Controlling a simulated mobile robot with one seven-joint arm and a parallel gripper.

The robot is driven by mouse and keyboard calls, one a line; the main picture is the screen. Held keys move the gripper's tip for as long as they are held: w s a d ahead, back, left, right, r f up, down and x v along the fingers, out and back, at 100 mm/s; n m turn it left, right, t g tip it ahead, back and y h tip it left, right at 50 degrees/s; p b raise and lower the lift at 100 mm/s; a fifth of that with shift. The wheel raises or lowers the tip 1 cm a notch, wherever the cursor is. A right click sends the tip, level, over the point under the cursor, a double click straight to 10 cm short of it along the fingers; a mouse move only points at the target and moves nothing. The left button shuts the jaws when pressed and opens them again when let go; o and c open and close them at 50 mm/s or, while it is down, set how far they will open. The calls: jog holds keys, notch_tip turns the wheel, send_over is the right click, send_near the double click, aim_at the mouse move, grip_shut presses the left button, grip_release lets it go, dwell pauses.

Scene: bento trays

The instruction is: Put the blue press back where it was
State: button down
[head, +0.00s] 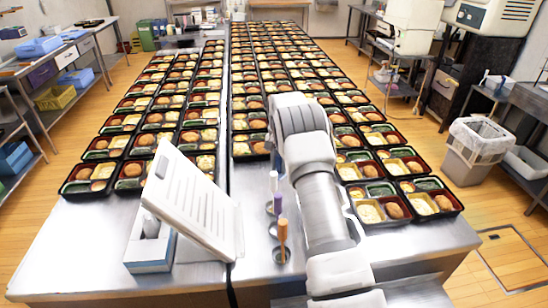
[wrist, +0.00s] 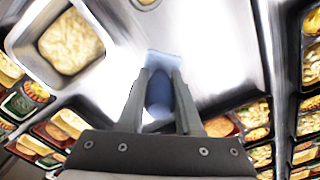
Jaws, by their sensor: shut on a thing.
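My gripper (wrist: 161,78) is shut on the blue press (wrist: 159,96) in the wrist view. The press has a dark blue rounded handle between the fingers and a paler blue part beyond the fingertips. Bare metal counter lies around and past it; I cannot tell whether the press touches the counter. In the head view my arm covers the gripper and the press. Three upright tools, with a white handle (head: 273,181), a purple handle (head: 279,202) and an orange handle (head: 283,232), stand in round holders in the counter.
A square metal pan of pale food (wrist: 70,42) is at upper left in the wrist view. Long rows of filled bento trays (head: 145,140) cover the counter (head: 90,225). A tilted white panel (head: 192,205) and a blue-and-white box (head: 150,248) stand at front left.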

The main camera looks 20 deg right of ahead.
jog(key=shift+w+f, duration=0.1)
jog(key=shift+w, duration=0.4)
jog(key=shift+f+b, duration=1.35)
jog(key=shift+f, duration=1.9)
jog(key=shift+f+b, duration=0.5)
jog(key=shift+f, duration=0.15)
jog(key=c, duration=0.5)
grip_release()
jog(key=shift+r, duration=0.15)
